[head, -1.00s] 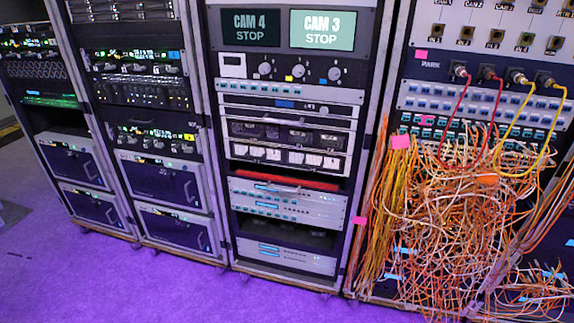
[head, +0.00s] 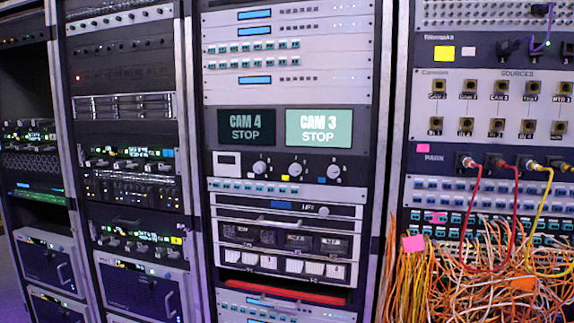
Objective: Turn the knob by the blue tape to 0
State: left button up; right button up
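A panel with three round knobs sits under the two CAM screens in the third rack. The right knob (head: 333,171) has a small blue tape (head: 323,180) at its lower left. The middle knob (head: 295,169) has a yellow tape (head: 288,178) at its lower left. The left knob (head: 259,167) is nearest the small white display (head: 227,158). The scale marks and the exact pointer settings are too small to read. Neither gripper is in view.
The left screen (head: 246,127) reads CAM 4 STOP, and the right screen (head: 319,128) CAM 3 STOP. A patch rack on the right has red and yellow cables plugged in and a dense orange cable tangle (head: 480,285) hanging forward. Two more racks stand to the left.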

aim_at(332, 171)
jog(key=i+l+z, duration=0.15)
jog(key=i, duration=0.35)
jog(key=i+l+z, duration=0.1)
jog(key=i, duration=0.35)
jog(key=l, duration=0.1)
